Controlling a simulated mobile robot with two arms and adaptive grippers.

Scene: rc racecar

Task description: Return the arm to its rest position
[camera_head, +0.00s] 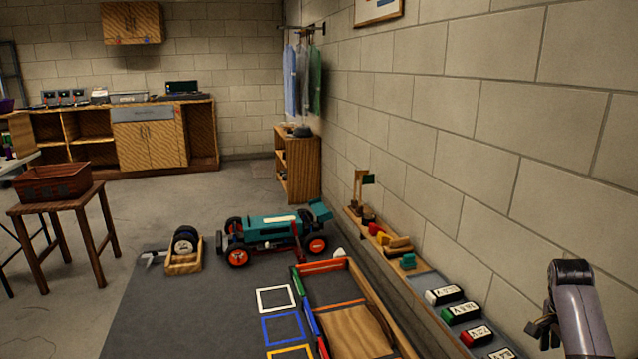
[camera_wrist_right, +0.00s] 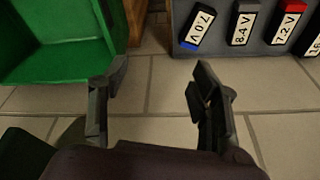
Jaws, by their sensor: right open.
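My right arm reaches up at the lower right of the head view, with its gripper (camera_head: 541,328) near the block wall. In the right wrist view the two dark fingers of the right gripper (camera_wrist_right: 153,105) stand wide apart. Nothing shows between them except pale wall blocks behind. My left arm and gripper are not in view.
A grey rack (camera_head: 465,318) with labelled battery packs runs along the wall left of my right gripper. A green bin (camera_wrist_right: 60,45) fills the wrist view's upper left. A teal racecar (camera_head: 270,230) stands on the dark bench with coloured squares. A stool holds a basket (camera_head: 52,184).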

